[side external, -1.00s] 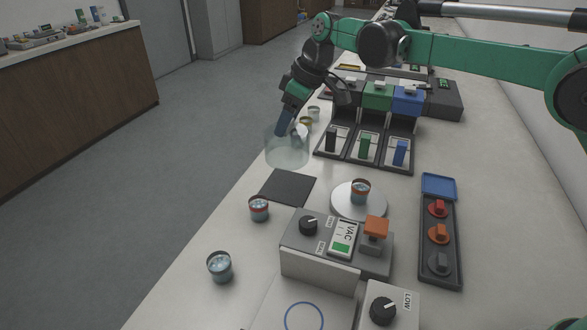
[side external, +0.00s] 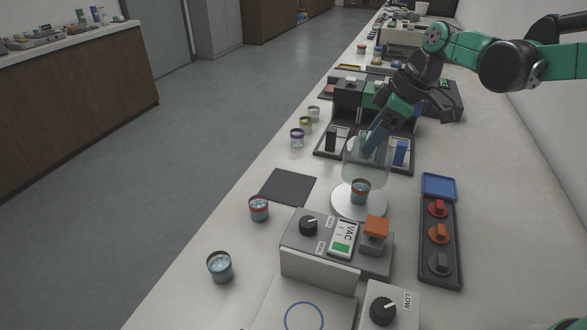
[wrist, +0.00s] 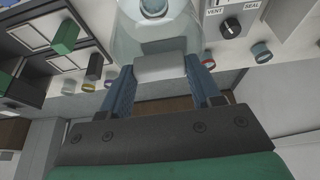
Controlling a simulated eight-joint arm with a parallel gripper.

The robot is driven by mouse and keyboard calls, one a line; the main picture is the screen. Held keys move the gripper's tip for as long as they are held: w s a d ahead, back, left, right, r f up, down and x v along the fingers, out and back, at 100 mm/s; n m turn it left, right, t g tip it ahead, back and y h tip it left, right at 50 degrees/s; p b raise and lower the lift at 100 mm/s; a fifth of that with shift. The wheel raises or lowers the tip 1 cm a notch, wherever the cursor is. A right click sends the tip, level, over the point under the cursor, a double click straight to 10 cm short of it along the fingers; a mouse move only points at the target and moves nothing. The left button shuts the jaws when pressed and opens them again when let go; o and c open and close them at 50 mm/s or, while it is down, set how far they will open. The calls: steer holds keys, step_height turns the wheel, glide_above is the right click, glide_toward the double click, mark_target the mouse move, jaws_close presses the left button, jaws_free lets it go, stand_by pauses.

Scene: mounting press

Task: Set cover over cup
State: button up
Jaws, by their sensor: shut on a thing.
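My gripper (side external: 373,140) is shut on the clear cover (side external: 366,167) by its top. In the wrist view, the two blue fingers of my gripper (wrist: 160,72) pinch the cover's pale grey block handle (wrist: 160,67). The cup (side external: 360,190), with a reddish rim and bluish contents, stands upright on a round white plate (side external: 347,206). The cover hangs above the plate, and its lower edge overlaps the cup's top in the side view. Through the clear cover, the cup (wrist: 155,8) shows in the wrist view. I cannot tell how far the cover surrounds it.
A grey control box (side external: 307,242) with a knob, VAC display and orange handle stands just in front of the plate. A dark mat (side external: 286,187) lies left. A switch tray (side external: 439,240) sits right. Several small cups (side external: 258,208) line the left edge. Slotted stations stand behind.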

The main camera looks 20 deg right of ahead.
steer(key=shift+f, duration=2.9)
steer(key=shift+f, duration=0.2)
steer(key=o, duration=1.5)
steer(key=shift+r, duration=3.55)
